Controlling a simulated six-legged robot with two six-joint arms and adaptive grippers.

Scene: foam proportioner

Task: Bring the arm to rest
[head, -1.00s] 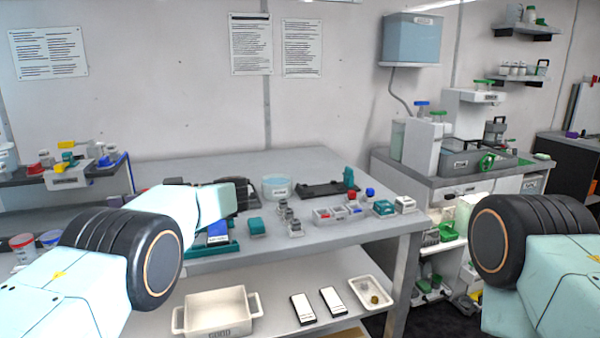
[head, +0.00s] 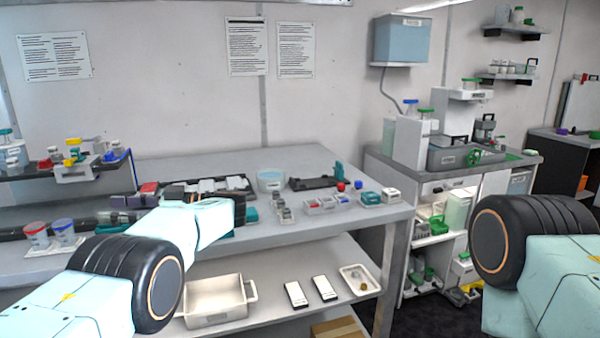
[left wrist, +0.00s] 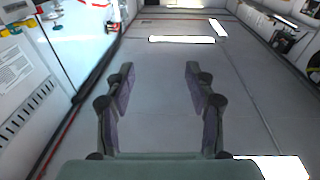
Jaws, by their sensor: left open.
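My left arm comes in from the left in the head view, its forearm bent over the front left part of the grey bench (head: 330,225). My left gripper (head: 126,202) is small and dark there, partly lost among the things on the bench. In the left wrist view my left gripper (left wrist: 160,75) is open, its two fingers apart with nothing between them. Beyond them is bare grey floor (left wrist: 165,110). My right arm's rounded joint shows at the right edge of the head view; its gripper is out of view.
Two cups (head: 50,233) stand at the left, near my left arm. A white bin (head: 215,300) and a small tray (head: 360,280) are on the lower shelf. Small grey containers (head: 283,207) stand near the bench's front. A white wall cabinet (left wrist: 25,70) is at the wrist view's left.

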